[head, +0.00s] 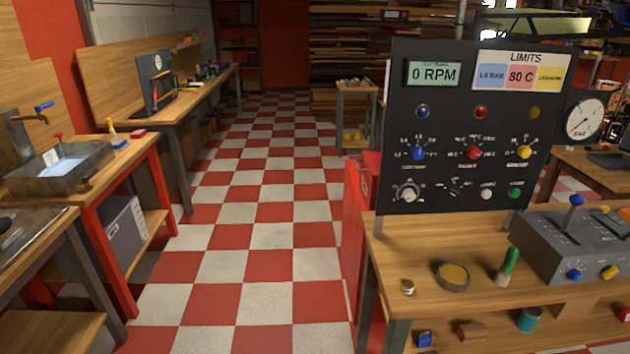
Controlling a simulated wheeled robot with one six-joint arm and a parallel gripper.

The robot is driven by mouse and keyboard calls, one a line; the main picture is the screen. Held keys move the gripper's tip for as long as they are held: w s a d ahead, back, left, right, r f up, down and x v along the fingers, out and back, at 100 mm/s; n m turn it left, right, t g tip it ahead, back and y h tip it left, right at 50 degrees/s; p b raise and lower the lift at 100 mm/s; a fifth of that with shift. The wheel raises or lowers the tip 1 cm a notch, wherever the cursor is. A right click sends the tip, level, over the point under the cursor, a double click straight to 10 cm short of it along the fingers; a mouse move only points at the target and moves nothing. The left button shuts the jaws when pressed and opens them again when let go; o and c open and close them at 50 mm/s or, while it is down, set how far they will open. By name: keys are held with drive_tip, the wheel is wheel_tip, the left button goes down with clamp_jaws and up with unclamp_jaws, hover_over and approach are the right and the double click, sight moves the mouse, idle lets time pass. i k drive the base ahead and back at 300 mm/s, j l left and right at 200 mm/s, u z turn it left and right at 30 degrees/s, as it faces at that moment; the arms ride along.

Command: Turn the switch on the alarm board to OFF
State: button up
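No board in view carries a readable alarm label. A large black control panel (458,130) stands upright on the right workbench, with a "0 RPM" display, a "LIMITS" plate, blue, red and yellow knobs, a larger pale knob (408,192) and white and green buttons. Its small lettering is too blurred to read. A smaller dark upright board (156,82) stands on the far left bench, with a round pale spot near its top; its details are too small to tell, and I cannot tell any switch's position. My gripper is not in view.
A red and white checkered aisle (255,220) runs clear between the benches. On the left are a sink bench (100,165) and a long wooden bench (190,90). The right workbench (410,250) holds a grey lever box (570,245), a green-handled tool and small round items.

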sight(452, 192)
drive_tip(key=i+l+z, duration=0.25)
drive_tip(key=i, duration=0.2)
drive_tip(key=i+l+z, duration=0.25)
drive_tip(key=i, duration=0.2)
drive_tip(key=k+j, duration=0.05)
drive_tip(key=j, duration=0.05)
